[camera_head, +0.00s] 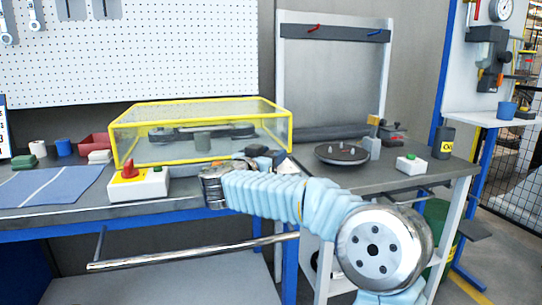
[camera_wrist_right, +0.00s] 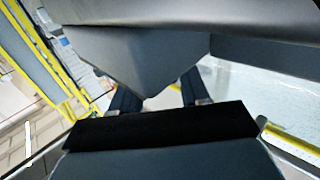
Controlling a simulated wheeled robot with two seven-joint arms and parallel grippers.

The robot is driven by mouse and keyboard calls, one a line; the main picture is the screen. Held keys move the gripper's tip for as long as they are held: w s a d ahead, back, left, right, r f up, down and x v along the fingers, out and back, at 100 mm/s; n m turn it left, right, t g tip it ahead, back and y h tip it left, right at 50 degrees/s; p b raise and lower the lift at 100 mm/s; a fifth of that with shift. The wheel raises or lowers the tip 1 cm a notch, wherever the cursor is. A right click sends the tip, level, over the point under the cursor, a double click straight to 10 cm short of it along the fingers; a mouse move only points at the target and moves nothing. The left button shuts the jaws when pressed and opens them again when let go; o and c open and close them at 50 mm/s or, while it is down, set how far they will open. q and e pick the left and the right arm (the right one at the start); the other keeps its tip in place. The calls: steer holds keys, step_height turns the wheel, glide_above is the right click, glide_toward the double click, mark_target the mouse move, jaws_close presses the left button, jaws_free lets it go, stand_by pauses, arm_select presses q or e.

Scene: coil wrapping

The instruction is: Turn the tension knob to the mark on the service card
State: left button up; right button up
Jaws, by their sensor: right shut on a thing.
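My right gripper (camera_head: 268,157) is at the front right corner of the yellow-framed clear cover, at the end of my blue-sleeved arm. In the right wrist view its two dark fingers (camera_wrist_right: 160,96) stand a little apart, with a grey wedge-shaped body in front of them. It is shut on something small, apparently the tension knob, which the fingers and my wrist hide. The knob's mark and pointer cannot be seen. A white card (camera_head: 4,128) with printed lines is cut off at the left edge; I cannot tell if it is the service card. My left gripper is out of view.
The yellow-framed clear cover (camera_head: 140,156) stands on the bench over machine parts. A white box with a red knob (camera_head: 127,168) sits in front of it. Cups and a blue mat lie left.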

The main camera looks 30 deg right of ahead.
steer(key=o, duration=1.1)
steer(key=shift+c, duration=0.2)
steer(key=b+v, duration=0.1)
steer(key=v, duration=1.2)
steer(key=shift+s+a+b, duration=0.25)
steer(key=shift+a+b, duration=0.05)
steer(key=shift+b, duration=0.05)
